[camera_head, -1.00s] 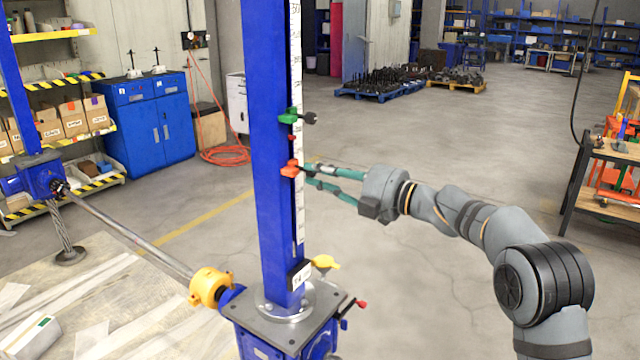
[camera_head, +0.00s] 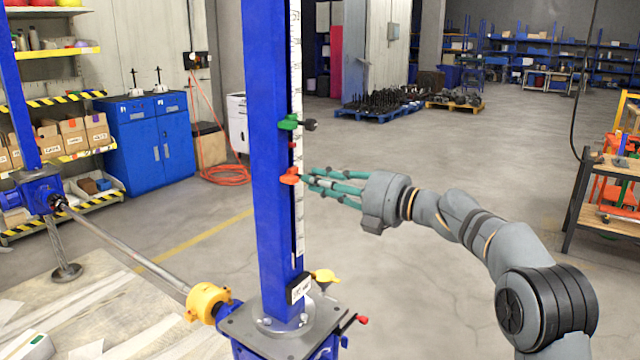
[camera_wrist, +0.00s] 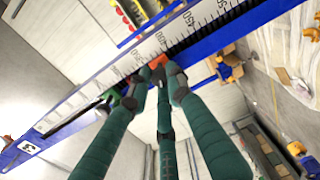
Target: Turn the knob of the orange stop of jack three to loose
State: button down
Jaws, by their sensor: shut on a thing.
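The blue column of jack three (camera_head: 270,150) stands upright with a white scale (camera_head: 298,215) along it. The orange stop (camera_head: 289,178) sits on the scale's edge, below the green stop (camera_head: 288,123) with its black knob (camera_head: 311,125). My gripper (camera_head: 307,179) reaches in from the right, its three teal fingers closed around the knob of the orange stop. The fingers hide that knob. In the wrist view the fingertips (camera_wrist: 158,84) meet just in front of the orange stop (camera_wrist: 158,62), and a plate marked 3 (camera_wrist: 28,147) shows at the lower left.
A small red pointer (camera_head: 292,146) lies between the stops. A yellow lever (camera_head: 325,276) and a red-tipped handle (camera_head: 362,320) stick out at the column's foot. A shaft with a yellow coupling (camera_head: 207,300) runs left to another jack. The floor right of the column is clear around my arm.

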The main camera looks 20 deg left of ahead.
dwell(0.3)
jog(key=c, duration=1.6)
grip_release()
jog(key=shift+w, duration=0.1)
jog(key=v, duration=1.2)
jog(key=shift+a, duration=0.1)
jog(key=x, duration=1.1)
jog(key=shift+w+a, duration=0.15)
jog(key=shift+a, duration=0.25)
